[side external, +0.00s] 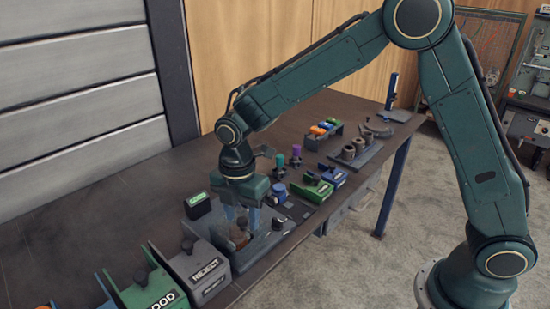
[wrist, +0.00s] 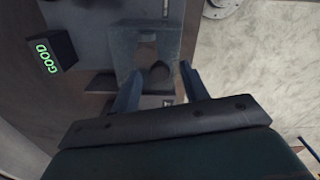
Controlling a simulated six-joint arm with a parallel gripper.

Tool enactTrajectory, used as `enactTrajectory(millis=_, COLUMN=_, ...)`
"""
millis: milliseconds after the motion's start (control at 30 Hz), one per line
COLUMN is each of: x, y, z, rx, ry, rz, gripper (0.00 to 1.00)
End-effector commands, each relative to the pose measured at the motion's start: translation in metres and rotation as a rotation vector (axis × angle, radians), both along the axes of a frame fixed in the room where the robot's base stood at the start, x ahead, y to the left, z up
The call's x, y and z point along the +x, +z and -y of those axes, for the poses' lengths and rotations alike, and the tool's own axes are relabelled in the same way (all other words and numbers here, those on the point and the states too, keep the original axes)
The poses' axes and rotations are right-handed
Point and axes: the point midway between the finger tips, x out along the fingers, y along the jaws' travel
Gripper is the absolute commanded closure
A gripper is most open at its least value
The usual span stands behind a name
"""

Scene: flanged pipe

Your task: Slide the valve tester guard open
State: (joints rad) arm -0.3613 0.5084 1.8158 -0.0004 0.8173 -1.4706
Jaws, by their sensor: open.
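The valve tester is a grey plate (side external: 268,243) on the bench with a small black display (side external: 197,206) lit green; the display reads GOOD in the wrist view (wrist: 48,54). A see-through grey guard (wrist: 130,42) shows at the top middle of the wrist view, with a dark rounded knob (wrist: 158,74) at its near edge. My gripper (side external: 241,221) is low over the tester, pointing down. In the wrist view its open fingers (wrist: 160,72) stand on either side of the knob, with gaps visible. A brownish part (side external: 239,236) sits below the fingers. Whether the fingers touch anything is unclear.
A grey REJECT bin (side external: 196,270) and a green bin (side external: 150,283) stand close in front. The bench's left side is clear.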

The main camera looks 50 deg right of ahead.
Motion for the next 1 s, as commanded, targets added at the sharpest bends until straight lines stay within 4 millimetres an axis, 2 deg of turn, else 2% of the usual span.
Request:
enactTrajectory(millis=200, x=0.000, y=0.000, z=0.000, rx=0.000, ry=0.000, rz=0.000, gripper=0.55)
enactTrajectory(millis=267, x=0.000, y=0.000, z=0.000, rx=0.000, ry=0.000, rz=0.000, gripper=0.65)
enactTrajectory(millis=433, x=0.000, y=0.000, z=0.000, rx=0.000, ry=0.000, rz=0.000, gripper=0.99)
enactTrajectory(millis=733, x=0.004, y=0.000, z=0.000, rx=0.000, ry=0.000, rz=0.000, gripper=1.00)
enactTrajectory(millis=1000, x=0.033, y=0.000, z=0.000, rx=0.001, ry=-0.001, rz=0.003, gripper=1.00)
